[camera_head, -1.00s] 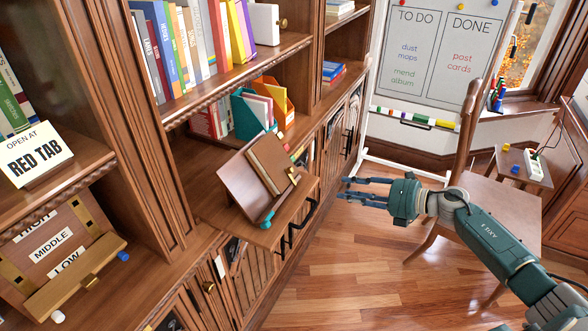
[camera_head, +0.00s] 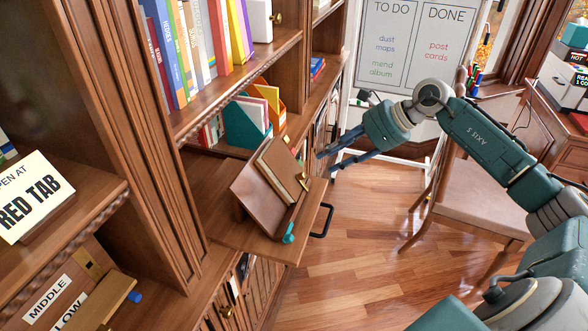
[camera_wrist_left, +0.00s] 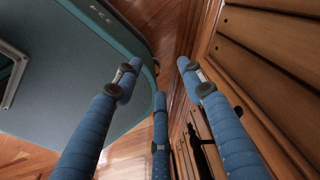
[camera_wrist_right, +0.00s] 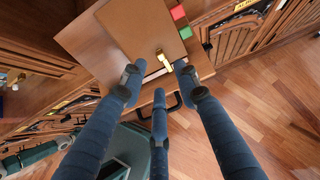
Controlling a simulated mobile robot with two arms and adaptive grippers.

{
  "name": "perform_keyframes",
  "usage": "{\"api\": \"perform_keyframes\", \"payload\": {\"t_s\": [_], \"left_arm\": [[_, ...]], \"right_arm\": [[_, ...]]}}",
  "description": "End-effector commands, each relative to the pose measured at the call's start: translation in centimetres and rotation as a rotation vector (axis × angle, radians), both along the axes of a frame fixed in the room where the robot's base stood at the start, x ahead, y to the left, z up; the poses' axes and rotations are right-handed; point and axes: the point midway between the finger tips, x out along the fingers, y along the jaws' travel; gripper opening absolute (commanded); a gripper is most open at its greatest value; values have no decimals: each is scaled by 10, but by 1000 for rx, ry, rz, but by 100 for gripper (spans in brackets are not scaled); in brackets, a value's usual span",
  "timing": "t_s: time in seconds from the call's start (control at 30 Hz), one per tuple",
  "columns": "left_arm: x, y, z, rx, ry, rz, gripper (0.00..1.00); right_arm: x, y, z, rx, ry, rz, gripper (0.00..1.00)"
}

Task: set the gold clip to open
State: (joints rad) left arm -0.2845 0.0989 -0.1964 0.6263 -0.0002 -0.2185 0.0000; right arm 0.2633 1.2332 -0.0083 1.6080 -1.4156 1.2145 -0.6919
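The gold clip (camera_head: 303,182) is on the edge of a brown book (camera_head: 278,168), which leans on a wooden book stand (camera_head: 256,196) on a pulled-out shelf. In the right wrist view the gold clip (camera_wrist_right: 164,61) lies at the book's edge, just beyond my fingertips. I cannot tell whether the clip is open or closed. My right gripper (camera_head: 326,162) is open and empty, to the right of the clip and apart from it; its spread fingers also show in the right wrist view (camera_wrist_right: 155,84). My left gripper (camera_wrist_left: 159,77) is open and empty.
A teal knob (camera_head: 288,233) sits at the stand's lower corner. The pulled-out shelf (camera_head: 240,238) has a dark handle (camera_head: 323,220). Teal and orange file holders (camera_head: 243,127) stand behind. A chair (camera_head: 478,190) is at right; the floor between is clear.

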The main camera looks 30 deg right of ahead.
Motion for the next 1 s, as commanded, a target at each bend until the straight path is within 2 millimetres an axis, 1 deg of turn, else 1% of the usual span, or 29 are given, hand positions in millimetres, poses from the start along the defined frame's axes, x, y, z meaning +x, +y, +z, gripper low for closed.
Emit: {"api": "perform_keyframes", "payload": {"t_s": [0.13,0.23,0.37,0.47,0.6,0.77,0.97,1.0], "left_arm": [[-14,-10,11,-11,18,3,40],[-26,-20,17,-23,35,4,40],[-33,-27,24,-29,44,1,40],[-31,-25,29,-27,42,1,40],[-22,-18,32,-19,30,0,40],[-10,-14,34,-16,14,2,40],[-10,-14,34,-16,13,3,40],[-10,-14,34,-16,13,3,40]], "right_arm": [[12,13,-11,7,1,4,31],[23,21,-25,9,0,1,31],[36,33,-43,10,2,0,31],[44,40,-55,8,0,0,31],[52,45,-67,6,1,-1,31],[55,48,-72,5,1,0,31],[55,48,-73,4,1,-1,31],[55,48,-73,4,1,-1,27]]}}
